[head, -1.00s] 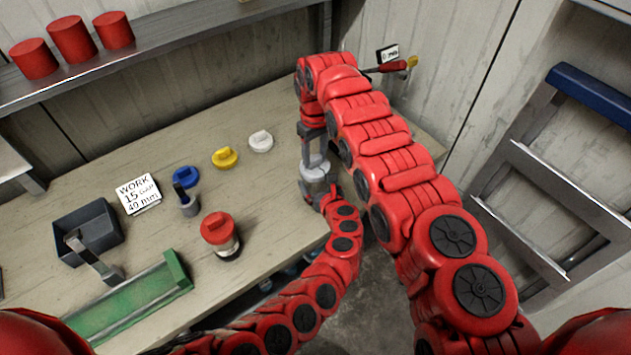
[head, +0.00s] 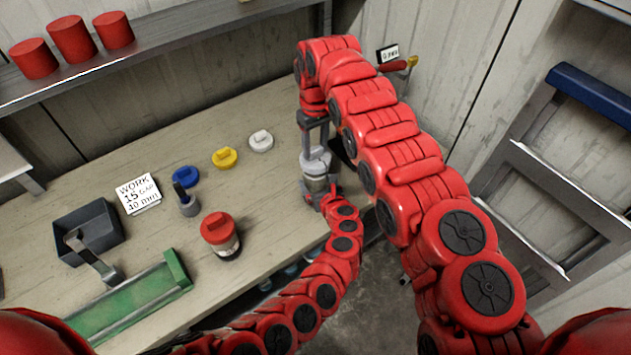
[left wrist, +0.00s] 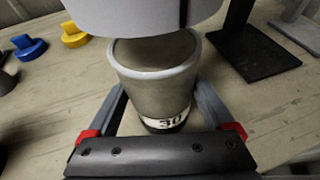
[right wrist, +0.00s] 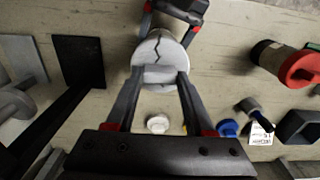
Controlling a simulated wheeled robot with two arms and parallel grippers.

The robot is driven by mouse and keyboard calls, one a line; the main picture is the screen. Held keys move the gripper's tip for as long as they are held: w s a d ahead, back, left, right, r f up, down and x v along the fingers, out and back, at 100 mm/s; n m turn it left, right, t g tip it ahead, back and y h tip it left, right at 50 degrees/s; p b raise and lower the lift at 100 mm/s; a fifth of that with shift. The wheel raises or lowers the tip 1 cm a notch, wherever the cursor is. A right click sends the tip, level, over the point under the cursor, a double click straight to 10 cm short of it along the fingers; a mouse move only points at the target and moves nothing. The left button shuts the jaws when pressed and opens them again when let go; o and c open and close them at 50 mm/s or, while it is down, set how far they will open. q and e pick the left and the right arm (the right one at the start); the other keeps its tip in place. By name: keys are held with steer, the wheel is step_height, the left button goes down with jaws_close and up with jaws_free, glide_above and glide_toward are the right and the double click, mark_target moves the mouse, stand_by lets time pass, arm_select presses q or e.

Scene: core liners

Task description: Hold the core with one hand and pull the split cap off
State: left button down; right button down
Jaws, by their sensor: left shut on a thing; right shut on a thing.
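The core (left wrist: 155,85) is a grey cylinder with a pale rim and a white "30" band. My left gripper (head: 320,196) is shut around it, with a finger on each side in the left wrist view (left wrist: 158,110). The split cap (right wrist: 153,47) is pale grey with a dark jagged crack. My right gripper (head: 314,143) is shut on the cap's raised grip, seen in the right wrist view (right wrist: 158,76). In the left wrist view the cap (left wrist: 140,18) is above the core, with the core's rim and top showing below it.
White (head: 261,141), yellow (head: 224,158) and blue (head: 185,177) caps lie on the bench. A red-capped core (head: 222,240), a grey bin (head: 110,222), a "WORK" card (head: 138,194) and a green tray (head: 125,305) are at left. A black stand (left wrist: 250,55) is close behind the core.

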steer(key=shift+r, duration=1.35)
arm_select(q)
jaws_free()
steer(key=shift+s+d+r, duration=0.25)
steer(key=shift+s+d, duration=0.05)
steer(key=shift+s, duration=0.15)
steer(key=v, duration=1)
steer(key=shift+s, duration=0.4)
steer(key=shift+r, duration=0.1)
